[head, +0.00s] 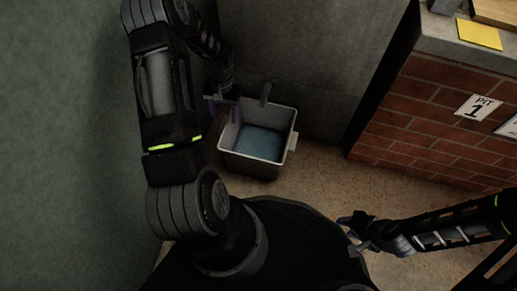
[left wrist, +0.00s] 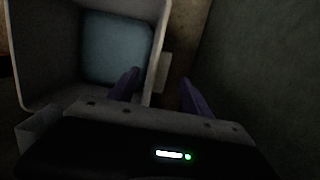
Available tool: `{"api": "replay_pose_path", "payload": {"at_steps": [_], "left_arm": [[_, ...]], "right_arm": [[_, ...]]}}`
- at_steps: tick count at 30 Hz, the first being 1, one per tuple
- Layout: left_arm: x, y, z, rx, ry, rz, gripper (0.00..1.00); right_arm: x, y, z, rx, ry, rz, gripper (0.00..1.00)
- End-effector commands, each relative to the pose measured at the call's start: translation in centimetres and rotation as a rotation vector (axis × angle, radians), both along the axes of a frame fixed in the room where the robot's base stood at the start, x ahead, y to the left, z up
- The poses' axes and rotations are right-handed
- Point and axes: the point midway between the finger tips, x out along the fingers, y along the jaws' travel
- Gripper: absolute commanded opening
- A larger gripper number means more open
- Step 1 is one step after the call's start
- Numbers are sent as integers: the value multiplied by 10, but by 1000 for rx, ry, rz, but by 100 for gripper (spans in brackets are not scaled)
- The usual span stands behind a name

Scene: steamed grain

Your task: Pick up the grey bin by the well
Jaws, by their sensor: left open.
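The grey bin (head: 247,165) stands upright on the floor in a corner, with a blue-grey inside and a small tab handle (head: 293,142) on its right side. My left gripper (head: 222,107) is at the bin's left side, open. In the left wrist view its purple fingers (left wrist: 160,92) straddle the bin's side wall (left wrist: 157,40), one over the inside and one outside, with a pale side tab between them. Whether they touch it I cannot tell. My right gripper (head: 358,234) is apart from the bin, at lower right, its fingers apart and empty. No well is clearly recognisable.
A grey wall (head: 310,50) rises close behind the bin and a green wall (head: 60,140) is at left. Brown floor (head: 320,175) is free between bin and bricks.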

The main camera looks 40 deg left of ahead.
Motion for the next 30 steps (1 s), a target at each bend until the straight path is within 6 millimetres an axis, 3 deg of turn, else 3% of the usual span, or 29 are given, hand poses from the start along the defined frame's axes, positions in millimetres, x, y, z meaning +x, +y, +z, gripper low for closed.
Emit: {"api": "replay_pose_path", "payload": {"at_steps": [4,14,24,30], "left_arm": [[-2,-1,-18,-1,1,0,57],[-2,-1,-20,0,0,0,57],[-7,-4,-64,-2,0,1,57],[-8,-5,-71,-1,0,-1,57]], "right_arm": [[1,0,-9,0,-2,-2,36],[2,0,-9,0,-4,-2,36],[6,-1,-35,4,-6,-6,36],[7,-1,-36,6,-6,-5,36]]}}
